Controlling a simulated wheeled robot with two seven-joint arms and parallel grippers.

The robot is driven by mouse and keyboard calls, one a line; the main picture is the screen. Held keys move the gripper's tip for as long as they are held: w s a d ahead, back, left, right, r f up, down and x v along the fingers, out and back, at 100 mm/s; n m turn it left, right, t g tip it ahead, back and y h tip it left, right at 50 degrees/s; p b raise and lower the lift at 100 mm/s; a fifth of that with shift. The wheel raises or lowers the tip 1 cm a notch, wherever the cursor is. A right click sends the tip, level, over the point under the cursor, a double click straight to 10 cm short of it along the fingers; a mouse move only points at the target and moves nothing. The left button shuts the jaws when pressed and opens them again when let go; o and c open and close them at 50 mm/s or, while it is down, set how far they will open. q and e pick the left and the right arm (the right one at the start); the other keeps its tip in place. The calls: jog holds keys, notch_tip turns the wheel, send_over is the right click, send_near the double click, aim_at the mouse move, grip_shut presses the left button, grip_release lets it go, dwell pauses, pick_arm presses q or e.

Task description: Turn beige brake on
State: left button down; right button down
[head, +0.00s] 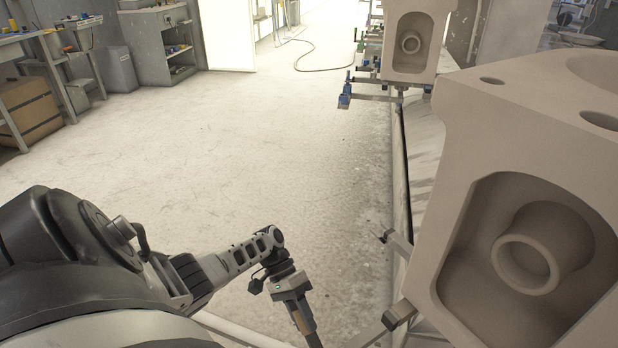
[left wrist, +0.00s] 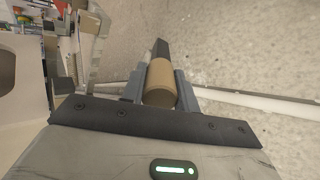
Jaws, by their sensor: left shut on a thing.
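My left gripper (head: 302,318) hangs low in the middle of the head view, pointing down. In the left wrist view my left gripper (left wrist: 160,88) has its two grey fingers on either side of a beige cylinder (left wrist: 161,80), and it is shut on it. The cylinder looks like the beige brake's handle grip. A dark bar (left wrist: 160,48) runs on beyond it. In the head view the beige grip (head: 298,321) shows only as a small strip at the fingers. The brake's base and pivot are hidden or out of frame. My right gripper is not in view.
A large beige ceramic piece (head: 500,130) stands close on the right, with metal brackets (head: 398,315) beside its lower edge. A similar piece (head: 416,20) stands farther back, near blue clamps (head: 345,97). The floor (head: 240,140) is open; a workbench (head: 30,50) stands far left.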

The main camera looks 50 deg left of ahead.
pick_arm(q)
jog(key=c, duration=1.1)
grip_release()
jog(key=shift+o, duration=0.2)
jog(key=b+v, duration=0.1)
jog(key=v, duration=1.5)
